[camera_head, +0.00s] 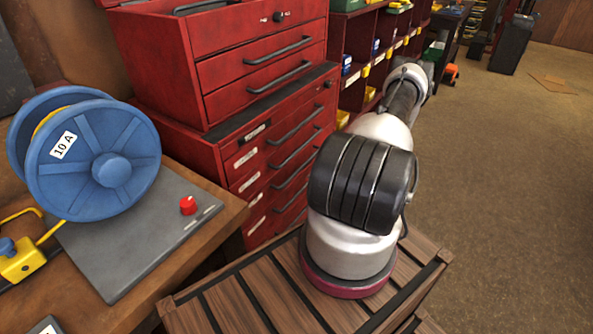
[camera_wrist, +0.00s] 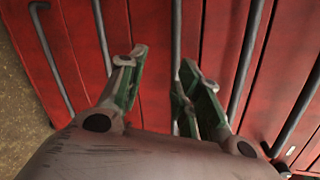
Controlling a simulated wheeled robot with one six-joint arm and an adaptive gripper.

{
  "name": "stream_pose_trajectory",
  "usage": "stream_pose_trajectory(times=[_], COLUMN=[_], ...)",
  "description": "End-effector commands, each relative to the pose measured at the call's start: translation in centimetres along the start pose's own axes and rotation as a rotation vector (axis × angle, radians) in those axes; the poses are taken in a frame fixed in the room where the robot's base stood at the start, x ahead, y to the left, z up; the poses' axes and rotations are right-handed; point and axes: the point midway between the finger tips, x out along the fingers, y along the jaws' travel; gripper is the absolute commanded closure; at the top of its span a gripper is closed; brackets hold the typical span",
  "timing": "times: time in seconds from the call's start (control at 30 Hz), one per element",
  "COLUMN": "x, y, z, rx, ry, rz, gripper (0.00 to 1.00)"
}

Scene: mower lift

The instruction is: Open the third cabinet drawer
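The red lower cabinet (camera_head: 188,148) stands behind the workbench, with several labelled drawers and dark bar handles. The drawer fronts I can see look shut. The third drawer down (camera_head: 271,185) is partly hidden by my arm. In the wrist view, red drawer fronts (camera_wrist: 152,50) fill the picture and their handles run nearly up and down. My gripper (camera_wrist: 166,68) faces them with its two green-lined fingers apart. One handle (camera_wrist: 177,35) shows between the fingertips, nearer the right one; contact cannot be told. In the head view my gripper is hidden behind my arm.
A red tool chest (camera_head: 158,62) sits on the cabinet. A workbench at left holds a blue cable reel (camera_head: 112,168) and a grey plate with a red knob (camera_head: 188,205). Red shelves with bins (camera_head: 371,60) stand behind. Open floor (camera_head: 515,190) lies to the right.

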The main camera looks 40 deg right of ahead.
Motion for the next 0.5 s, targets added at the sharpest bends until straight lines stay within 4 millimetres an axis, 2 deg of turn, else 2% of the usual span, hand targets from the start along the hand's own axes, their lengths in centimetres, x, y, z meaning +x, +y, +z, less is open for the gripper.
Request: stream_pose_trajectory(times=[0.03, 0.1, 0.33, 0.5], x=[0.2, 0.5, 1.0, 3.5], y=[-1.4, -2.5, -3.2, -3.4], z=[-1.8, -3.1, -3.3, -3.5], rx=[-0.081, -0.172, -0.333, -0.338], ry=[0.047, 0.094, 0.114, 0.111], rz=[-0.034, -0.066, -0.083, -0.082], gripper=[0.66, 0.66, 0.66, 0.66])
